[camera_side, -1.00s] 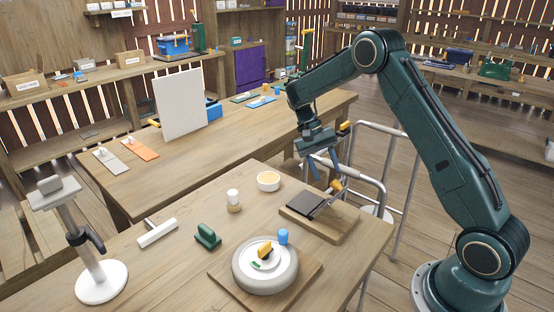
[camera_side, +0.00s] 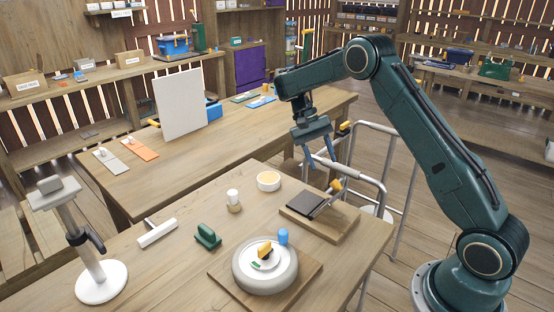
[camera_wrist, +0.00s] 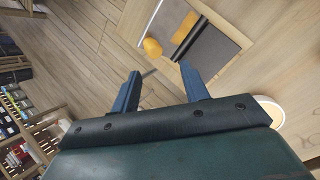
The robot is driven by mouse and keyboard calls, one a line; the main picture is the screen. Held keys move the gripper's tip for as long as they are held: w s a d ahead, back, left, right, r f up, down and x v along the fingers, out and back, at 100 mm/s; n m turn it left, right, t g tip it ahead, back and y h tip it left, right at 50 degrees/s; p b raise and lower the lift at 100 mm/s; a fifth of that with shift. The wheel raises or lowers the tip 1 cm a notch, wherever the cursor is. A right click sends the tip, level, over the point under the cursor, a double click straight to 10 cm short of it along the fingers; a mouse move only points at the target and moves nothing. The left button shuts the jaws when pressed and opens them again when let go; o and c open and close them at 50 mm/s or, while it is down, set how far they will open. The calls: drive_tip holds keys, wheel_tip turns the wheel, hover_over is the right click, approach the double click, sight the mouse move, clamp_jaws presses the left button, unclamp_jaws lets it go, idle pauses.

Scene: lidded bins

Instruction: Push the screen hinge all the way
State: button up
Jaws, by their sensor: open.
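What looks like the screen hinge is a dark square panel (camera_side: 308,204) on a wooden board (camera_side: 335,230) at the right of the near table. A yellow knob (camera_side: 336,186) sits at its far right side. In the wrist view the dark panel (camera_wrist: 214,52) is beside a narrow dark strip, with the yellow knob (camera_wrist: 152,46) to the left. I cannot tell the hinge's exact angle. My gripper (camera_side: 322,163) is open and empty, fingers pointing down, above and behind the panel and apart from it. In the wrist view its fingers (camera_wrist: 160,72) are spread.
A metal rail (camera_side: 372,180) stands close behind the board. A round bowl (camera_side: 268,181) and a white-topped jar (camera_side: 233,200) are left of it. A round dial base (camera_side: 265,282) with a blue knob (camera_side: 283,237) is nearer the front. A green block (camera_side: 207,237) lies further left.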

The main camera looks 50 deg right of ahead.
drive_tip(key=shift+c, duration=0.5)
drive_tip(key=shift+d, duration=0.1)
drive_tip(key=c, duration=0.7)
drive_tip(key=shift+s+d, duration=0.15)
drive_tip(key=shift+s, duration=0.05)
clamp_jaws()
drive_tip(key=s+d+r+m+t+h, duration=0.1)
drive_tip(key=s+d+m+t+h, duration=0.15)
drive_tip(key=s+d+m, duration=0.75)
drive_tip(key=s+a+m+t+y, duration=0.2)
drive_tip(key=s+a+m+t, duration=0.3)
drive_tip(key=a+m, duration=0.5)
drive_tip(key=m+t, duration=0.1)
drive_tip(key=m, duration=0.6)
drive_tip(key=shift+s+a+r, duration=0.15)
drive_tip(key=shift+s+a, duration=0.1)
